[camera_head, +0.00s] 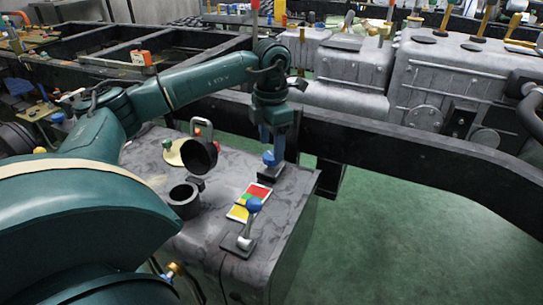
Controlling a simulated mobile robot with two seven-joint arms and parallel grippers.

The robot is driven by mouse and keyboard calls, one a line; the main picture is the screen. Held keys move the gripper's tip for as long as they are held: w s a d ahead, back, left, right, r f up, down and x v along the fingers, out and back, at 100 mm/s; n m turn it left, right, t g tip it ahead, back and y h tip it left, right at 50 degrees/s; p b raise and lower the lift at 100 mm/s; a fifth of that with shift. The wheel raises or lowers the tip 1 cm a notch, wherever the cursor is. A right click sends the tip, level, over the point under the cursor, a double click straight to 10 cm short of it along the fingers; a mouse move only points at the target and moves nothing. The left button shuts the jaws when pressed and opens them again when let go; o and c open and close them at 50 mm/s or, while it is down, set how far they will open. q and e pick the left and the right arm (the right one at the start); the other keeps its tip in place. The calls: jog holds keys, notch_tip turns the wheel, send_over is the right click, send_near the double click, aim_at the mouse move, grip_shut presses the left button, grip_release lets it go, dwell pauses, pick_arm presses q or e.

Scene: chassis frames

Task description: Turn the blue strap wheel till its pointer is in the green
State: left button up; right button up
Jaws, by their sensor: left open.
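A small blue wheel-like part (268,158) stands on a dark block (270,173) at the far right of the grey box top; I take it for the strap wheel. My left gripper (273,150) is open, pointing down right over it, and hides part of it. I cannot tell if they touch. A card (242,213) with red, yellow and green fields lies in front of the block. A grey lever (246,229) with a blue knob (254,204) rises in front of the card and covers part of it. I cannot make out a pointer. My right gripper is out of view.
A black cup (184,201), a dark round pan-like part (200,155) and a pale yellow disc (176,154) stand left on the box top (205,240). A black chassis rail (400,158) runs behind to the right. Green floor (400,240) is clear at the right.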

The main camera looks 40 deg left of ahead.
aim_at(271, 161)
pick_arm(q)
jog(key=shift+f, duration=1.4)
jog(key=shift+c, duration=0.2)
jog(key=c, duration=1)
